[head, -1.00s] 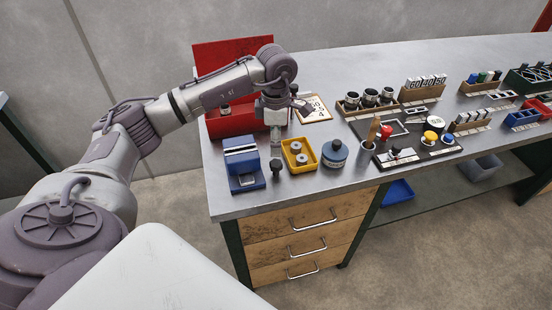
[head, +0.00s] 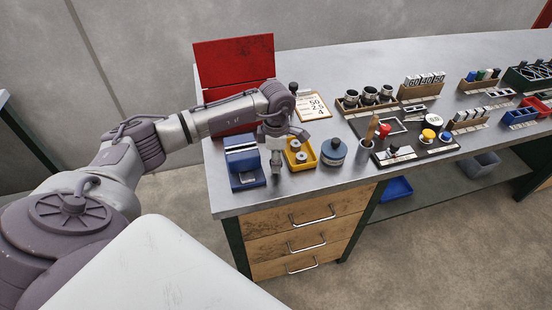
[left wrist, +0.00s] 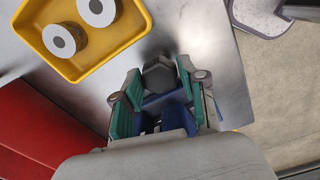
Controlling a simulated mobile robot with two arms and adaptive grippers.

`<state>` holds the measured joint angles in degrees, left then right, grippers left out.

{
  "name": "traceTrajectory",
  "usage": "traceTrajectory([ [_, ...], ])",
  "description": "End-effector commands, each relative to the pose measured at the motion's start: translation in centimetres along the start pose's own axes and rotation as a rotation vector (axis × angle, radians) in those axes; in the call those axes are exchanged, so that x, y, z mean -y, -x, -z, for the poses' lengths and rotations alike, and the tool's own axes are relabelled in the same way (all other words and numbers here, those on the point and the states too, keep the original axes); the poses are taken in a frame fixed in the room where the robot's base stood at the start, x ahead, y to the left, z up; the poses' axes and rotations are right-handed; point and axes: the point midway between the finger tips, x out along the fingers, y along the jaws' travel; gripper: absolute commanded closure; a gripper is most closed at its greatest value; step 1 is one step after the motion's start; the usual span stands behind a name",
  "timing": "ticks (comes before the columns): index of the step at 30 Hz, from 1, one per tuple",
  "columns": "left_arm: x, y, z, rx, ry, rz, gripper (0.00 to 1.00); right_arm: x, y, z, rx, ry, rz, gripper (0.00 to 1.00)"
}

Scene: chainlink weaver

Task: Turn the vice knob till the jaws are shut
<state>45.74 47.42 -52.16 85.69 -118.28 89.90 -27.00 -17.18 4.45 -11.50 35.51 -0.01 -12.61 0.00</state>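The blue vice (head: 244,168) stands at the near left corner of the bench. Its jaw gap is too small to judge in the head view. In the left wrist view, blue parts of the vice show between and below my fingers. The dark grey knob (left wrist: 160,76) lies between my left fingertips in that view. My left gripper (head: 276,166) points down beside the vice and hides the knob in the head view. Its green-padded fingers (left wrist: 160,82) are spread on either side of the knob; I cannot tell whether they touch it. My right gripper is out of view.
A red open box (head: 234,88) stands behind my arm. The bench's front edge is close to the vice.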

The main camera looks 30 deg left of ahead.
Motion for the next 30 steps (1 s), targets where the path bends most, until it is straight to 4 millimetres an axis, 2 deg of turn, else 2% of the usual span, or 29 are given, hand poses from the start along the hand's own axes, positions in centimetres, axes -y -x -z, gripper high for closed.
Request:
traceTrajectory([
  [1,0.0,0.0,0.0,0.000,0.000,0.000,0.71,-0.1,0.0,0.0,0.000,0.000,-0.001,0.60],
  [6,0.0,0.0,0.0,0.000,0.000,0.000,0.98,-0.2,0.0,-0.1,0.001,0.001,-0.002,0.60],
  [17,0.0,-0.2,0.0,0.000,-0.063,0.000,0.98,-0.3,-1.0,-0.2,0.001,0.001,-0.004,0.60],
  [30,-0.1,-0.4,0.0,0.001,-0.413,-0.003,0.98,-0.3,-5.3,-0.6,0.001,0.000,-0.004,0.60],
])
